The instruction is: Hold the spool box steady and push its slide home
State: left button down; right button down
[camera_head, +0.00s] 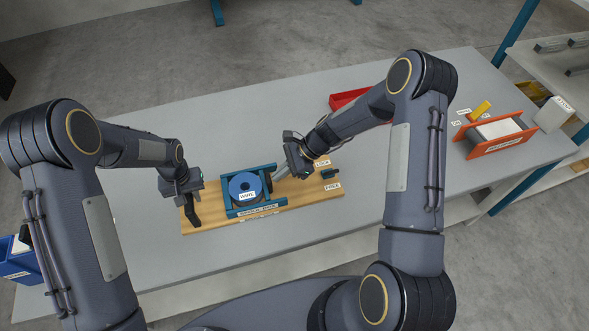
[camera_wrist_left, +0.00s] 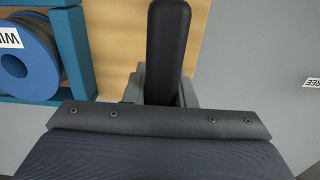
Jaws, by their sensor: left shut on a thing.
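The spool box (camera_head: 265,205) is a blue open frame on a wooden board (camera_head: 318,195). It holds a blue spool (camera_head: 246,183) marked WIRE; its edge and the spool (camera_wrist_left: 22,62) also show in the left wrist view. My left gripper (camera_head: 192,212) is left of the box, shut on a black upright handle (camera_wrist_left: 168,45) at the board's left end. My right gripper (camera_head: 301,172) is low over the board, just right of the box. A light grey piece (camera_head: 281,172) shows between it and the box; I cannot tell whether this is the slide. The right fingertips are unclear.
A dark lever (camera_head: 330,174) sits between the LOCK and FREE labels at the board's right end. A red tray (camera_head: 346,98) lies behind, and an orange holder (camera_head: 497,145) stands far right. The grey table (camera_head: 400,215) is clear in front of the board.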

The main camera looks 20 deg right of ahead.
pick_arm(q)
jog(key=shift+d, duration=0.3)
pick_arm(e)
jog(key=shift+s+a+r, duration=0.1)
jog(key=shift+s+a, duration=0.1)
jog(key=shift+a, duration=0.45)
pick_arm(q)
jog(key=shift+d, duration=0.1)
pick_arm(e)
jog(key=d, duration=0.5)
jog(key=shift+w, duration=0.1)
pick_arm(q)
jog(key=shift+a, duration=0.3)
pick_arm(e)
jog(key=v, duration=1)
